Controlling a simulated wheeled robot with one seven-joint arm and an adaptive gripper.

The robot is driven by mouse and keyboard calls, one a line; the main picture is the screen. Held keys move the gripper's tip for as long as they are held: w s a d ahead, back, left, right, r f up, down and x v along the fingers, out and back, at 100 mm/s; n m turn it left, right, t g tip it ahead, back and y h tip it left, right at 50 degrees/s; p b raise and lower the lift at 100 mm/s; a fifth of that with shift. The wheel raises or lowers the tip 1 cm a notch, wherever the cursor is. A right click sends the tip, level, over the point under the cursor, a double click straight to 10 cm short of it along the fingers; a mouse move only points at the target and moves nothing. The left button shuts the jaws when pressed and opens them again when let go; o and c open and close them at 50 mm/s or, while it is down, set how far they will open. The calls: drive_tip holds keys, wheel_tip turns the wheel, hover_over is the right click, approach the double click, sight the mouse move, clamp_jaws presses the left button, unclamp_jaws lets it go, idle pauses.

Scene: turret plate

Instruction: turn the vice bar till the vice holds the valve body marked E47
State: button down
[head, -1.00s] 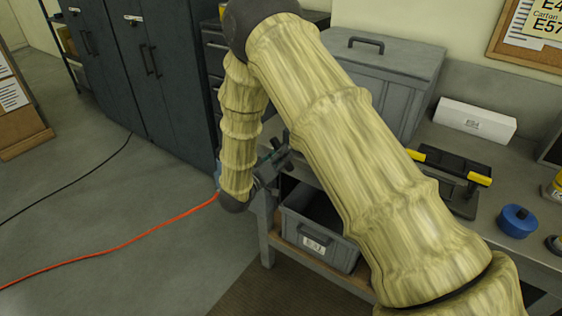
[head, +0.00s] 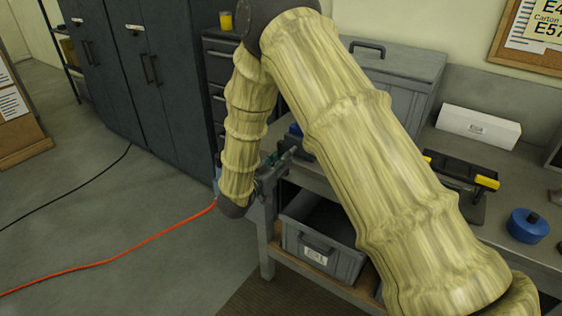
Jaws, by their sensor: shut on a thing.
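The grey vice (head: 268,182) is at the left front corner of the workbench, mostly hidden behind my sleeved arm. A small green-teal piece (head: 270,160) shows at its top; I cannot tell whether it is the valve body, and no E47 mark is readable. A blue piece (head: 295,130) shows just behind, partly covered by my arm. The vice bar cannot be made out. My arm comes down in front of the vice, and its dark wrist joint (head: 234,207) is beside it. My gripper is hidden behind the arm, so its hold cannot be seen.
A grey bin (head: 322,243) stands on the shelf below the bench (head: 470,233). A large lidded grey box, a white carton (head: 478,127), a black-yellow tool (head: 465,172) and a blue round part (head: 528,226) are on top. An orange hose (head: 120,255) crosses the open floor at left.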

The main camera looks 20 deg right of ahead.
drive_tip(key=shift+s+f, duration=0.1)
drive_tip(key=c, duration=1.6)
unclamp_jaws()
drive_tip(key=shift+o, duration=1.3)
drive_tip(key=shift+s+r, duration=0.15)
drive_tip(key=shift+r, duration=0.05)
drive_tip(key=shift+a+f, duration=0.1)
drive_tip(key=v, duration=1.2)
